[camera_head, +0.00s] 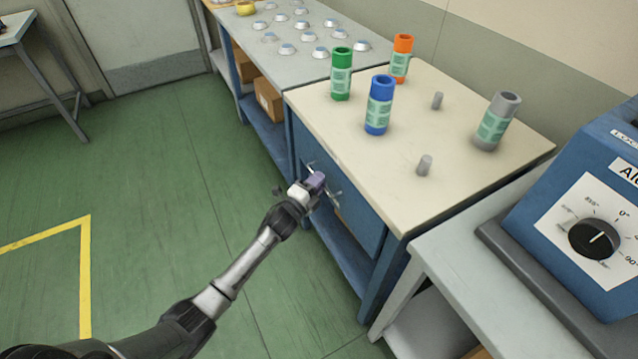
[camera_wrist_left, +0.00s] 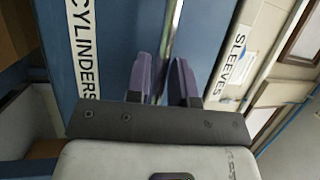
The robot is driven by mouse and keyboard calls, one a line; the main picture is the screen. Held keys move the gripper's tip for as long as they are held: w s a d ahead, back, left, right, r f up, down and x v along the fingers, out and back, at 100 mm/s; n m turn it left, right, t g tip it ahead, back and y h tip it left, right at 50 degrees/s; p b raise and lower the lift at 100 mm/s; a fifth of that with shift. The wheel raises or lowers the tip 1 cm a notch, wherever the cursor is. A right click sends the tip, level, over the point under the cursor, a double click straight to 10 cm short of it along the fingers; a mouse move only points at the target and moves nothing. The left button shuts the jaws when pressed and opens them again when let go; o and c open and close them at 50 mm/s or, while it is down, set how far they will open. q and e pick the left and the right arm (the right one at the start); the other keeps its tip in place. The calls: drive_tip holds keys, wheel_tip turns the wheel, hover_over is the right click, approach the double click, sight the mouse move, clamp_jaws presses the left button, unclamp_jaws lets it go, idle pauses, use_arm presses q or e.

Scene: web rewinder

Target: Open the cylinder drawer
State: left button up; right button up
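The cylinder drawer's blue front, labelled CYLINDERS, fills the left and middle of the left wrist view (camera_wrist_left: 120,60). In the head view its blue front (camera_head: 358,222) is below the cream worktop, partly hidden by my gripper. A thin metal handle (camera_wrist_left: 171,30) runs along the front. My left gripper (camera_wrist_left: 166,72) has its two purple fingers on either side of this handle, with only a narrow gap between them, and appears shut on it. The gripper also shows in the head view (camera_head: 316,181) at the cabinet front. The drawer looks closed. My right gripper is not in view.
A pale panel labelled SLEEVES (camera_wrist_left: 232,58) is beside the drawer. Green (camera_head: 341,75), blue (camera_head: 379,105), orange (camera_head: 401,60) and grey (camera_head: 497,121) cylinders stand on the worktop (camera_head: 400,165). A blue machine (camera_head: 590,215) is at right. The green floor before the cabinet is clear.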

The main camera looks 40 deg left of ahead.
use_arm(q)
drive_tip(key=shift+w, duration=0.25)
clamp_jaws()
idle(0.3)
